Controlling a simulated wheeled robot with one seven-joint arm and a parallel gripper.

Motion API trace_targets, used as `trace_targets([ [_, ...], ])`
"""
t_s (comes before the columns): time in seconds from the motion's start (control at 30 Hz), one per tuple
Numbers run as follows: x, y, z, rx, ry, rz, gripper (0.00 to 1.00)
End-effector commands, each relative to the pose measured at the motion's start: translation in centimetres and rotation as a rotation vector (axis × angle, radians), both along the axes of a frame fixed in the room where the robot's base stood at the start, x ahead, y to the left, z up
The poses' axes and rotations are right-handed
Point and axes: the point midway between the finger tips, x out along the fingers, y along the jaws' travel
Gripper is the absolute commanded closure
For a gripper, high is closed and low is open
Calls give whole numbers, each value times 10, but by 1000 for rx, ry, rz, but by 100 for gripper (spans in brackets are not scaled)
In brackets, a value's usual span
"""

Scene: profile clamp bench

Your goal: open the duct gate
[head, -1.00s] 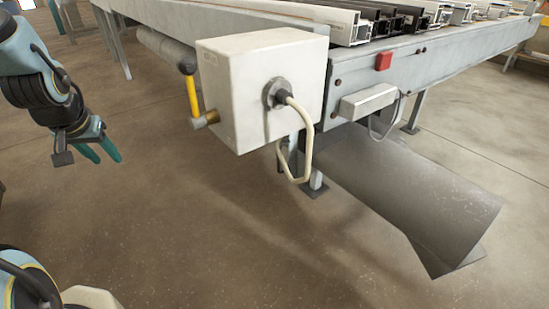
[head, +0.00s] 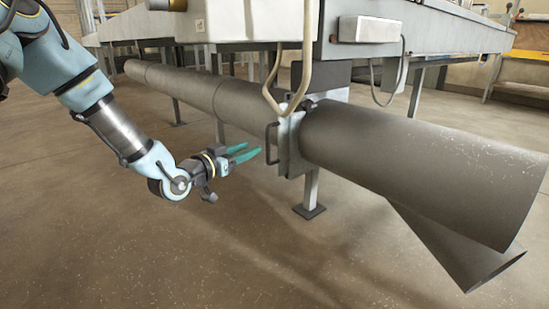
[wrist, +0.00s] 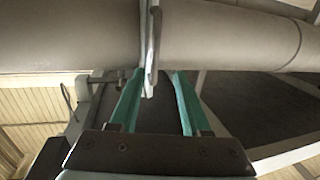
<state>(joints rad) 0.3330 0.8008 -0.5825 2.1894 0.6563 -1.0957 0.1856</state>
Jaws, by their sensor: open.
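The duct gate (head: 290,145) is a pale flat plate set across the round grey duct, with a dark bar handle (head: 271,144) on its left side. My gripper (head: 254,151) is open and empty, just left of the handle, its teal fingers pointing at it. In the wrist view the gate shows edge-on with its handle (wrist: 154,40) beyond my fingertips (wrist: 158,74), lined up between the two fingers. I cannot tell whether the fingertips touch the handle. The gate's inner part is hidden in the duct.
The duct (head: 415,165) runs under the bench, with a branch (head: 455,245) at the lower right. A pale cable (head: 303,70) hangs in front of the bench, just above the gate. A bench leg (head: 311,190) stands below the gate. The floor in front is clear.

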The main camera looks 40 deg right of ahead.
Motion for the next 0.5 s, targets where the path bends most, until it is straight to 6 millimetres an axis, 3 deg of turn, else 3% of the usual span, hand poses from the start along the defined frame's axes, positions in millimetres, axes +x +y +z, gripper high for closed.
trace_targets([
  [0.27,-5,-23,0,-44,-4,-18,53],
  [0.5,1,-66,-2,-42,-3,-18,53],
])
